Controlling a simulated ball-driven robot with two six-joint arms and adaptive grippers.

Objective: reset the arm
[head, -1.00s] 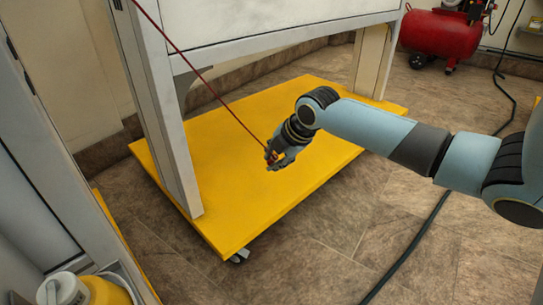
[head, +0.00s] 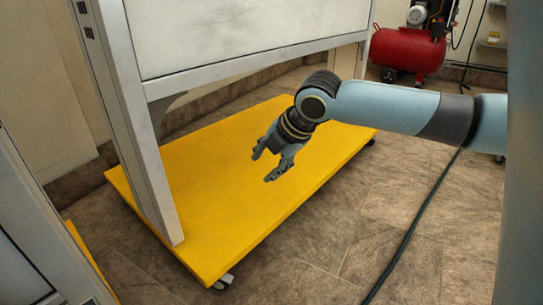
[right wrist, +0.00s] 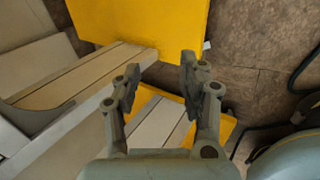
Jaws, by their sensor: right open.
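My right arm reaches in from the right of the head view, bent down at the wrist. My right gripper (head: 264,166) is open and empty, with its fingers apart above the yellow base platform (head: 200,225). In the right wrist view the two fingers of the right gripper (right wrist: 158,82) stand apart with nothing between them. Behind them are the yellow platform (right wrist: 150,18) and a grey frame beam (right wrist: 75,75). My left gripper is not in view.
A red compressor (head: 405,50) stands at the back. A black hose (head: 420,225) crosses the tiled floor. Floor right of the platform is otherwise clear.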

